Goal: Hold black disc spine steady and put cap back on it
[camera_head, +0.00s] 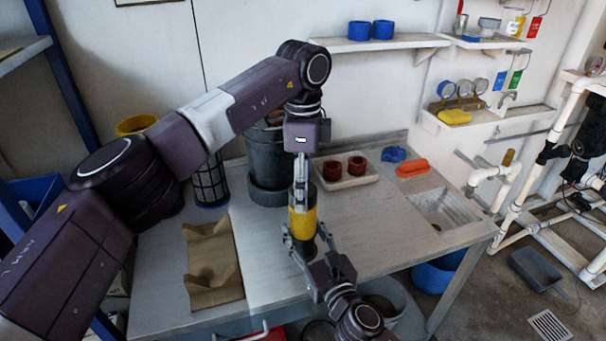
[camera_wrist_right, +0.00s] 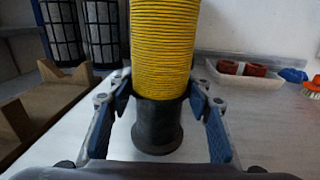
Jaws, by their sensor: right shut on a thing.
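The black disc spine (camera_wrist_right: 158,122) stands upright on the table with a flared black foot. A yellow ribbed stack (camera_wrist_right: 165,45) sits around it above the black lower part. The stack also shows in the head view (camera_head: 302,224). My right gripper (camera_head: 302,243) is shut on the black part just under the yellow stack, one finger on each side in the right wrist view (camera_wrist_right: 160,100). My left gripper (camera_head: 300,190) points down at the top of the stack. Its fingers are seen edge-on, so their opening is unclear. I cannot make out the cap; the stack's top is hidden.
A cardboard-brown cradle (camera_head: 212,262) lies left on the table. A dark canister (camera_head: 266,158) and a mesh filter cylinder (camera_head: 210,185) stand behind. A white tray (camera_head: 347,183) with red rings, an orange brush (camera_head: 412,168) and a sink (camera_head: 450,207) are right. The table's right front is clear.

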